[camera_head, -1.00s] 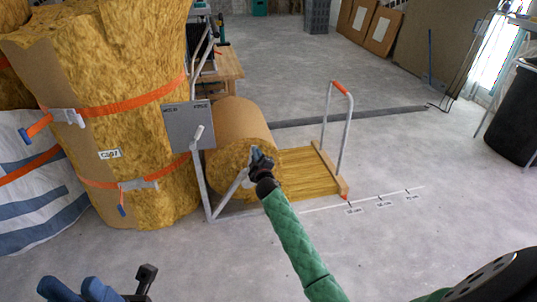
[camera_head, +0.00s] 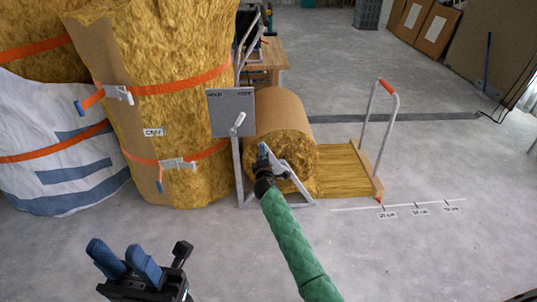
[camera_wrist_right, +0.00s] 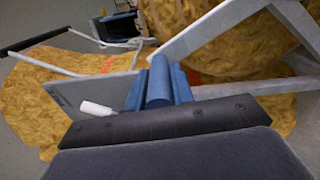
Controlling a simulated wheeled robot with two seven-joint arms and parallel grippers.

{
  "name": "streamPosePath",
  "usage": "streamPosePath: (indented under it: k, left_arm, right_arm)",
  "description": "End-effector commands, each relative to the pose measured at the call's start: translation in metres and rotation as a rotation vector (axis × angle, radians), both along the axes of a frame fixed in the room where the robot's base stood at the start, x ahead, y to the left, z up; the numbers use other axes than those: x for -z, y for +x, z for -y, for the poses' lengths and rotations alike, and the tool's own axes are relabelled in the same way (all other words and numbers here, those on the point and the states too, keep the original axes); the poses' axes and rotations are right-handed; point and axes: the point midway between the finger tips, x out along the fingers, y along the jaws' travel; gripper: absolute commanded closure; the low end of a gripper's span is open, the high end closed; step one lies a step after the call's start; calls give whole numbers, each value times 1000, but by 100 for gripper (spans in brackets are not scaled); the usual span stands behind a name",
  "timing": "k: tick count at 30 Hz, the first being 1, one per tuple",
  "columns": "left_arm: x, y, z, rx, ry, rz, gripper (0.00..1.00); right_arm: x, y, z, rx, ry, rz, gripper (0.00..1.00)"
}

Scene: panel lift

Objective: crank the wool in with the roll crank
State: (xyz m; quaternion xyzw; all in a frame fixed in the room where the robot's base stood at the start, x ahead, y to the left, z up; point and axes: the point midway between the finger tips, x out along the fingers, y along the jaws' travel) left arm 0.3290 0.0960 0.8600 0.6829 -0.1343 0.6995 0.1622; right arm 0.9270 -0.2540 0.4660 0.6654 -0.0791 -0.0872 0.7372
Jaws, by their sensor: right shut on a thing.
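The yellow wool roll (camera_head: 282,112) with a brown paper face sits in a grey metal stand. A flat strip of wool (camera_head: 343,171) runs from it to the right, ending at a wooden bar (camera_head: 370,171) with an orange-topped hoop handle (camera_head: 387,86). My right gripper (camera_head: 263,149) is at the roll's near end, shut on the roll crank's grip; its blue fingers (camera_wrist_right: 160,85) hide the grip in both views. My left gripper (camera_head: 124,254) is open and empty, low at the left, apart from the roll.
A grey panel (camera_head: 230,108) with a white-handled lever (camera_head: 238,124) stands left of the roll; the lever also shows in the wrist view (camera_wrist_right: 97,107). Tall strapped wool bales (camera_head: 180,120) stand at the left. A marked floor scale (camera_head: 416,206) lies on open floor at the right.

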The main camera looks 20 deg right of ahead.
Motion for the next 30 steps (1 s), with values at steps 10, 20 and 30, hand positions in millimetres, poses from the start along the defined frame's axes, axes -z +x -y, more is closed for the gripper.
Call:
streamPosePath:
  k: [10,20,30]
  left_arm:
    - [3,-1,0,6,13,-4,64]
    - [4,-1,0,7,17,-3,64]
    - [1,0,0,1,1,-3,64]
  right_arm:
    - [2,1,-5,-1,-25,-6,100]
    - [3,1,-4,-1,-23,-6,55]
    - [3,-1,-4,-1,-23,-7,55]
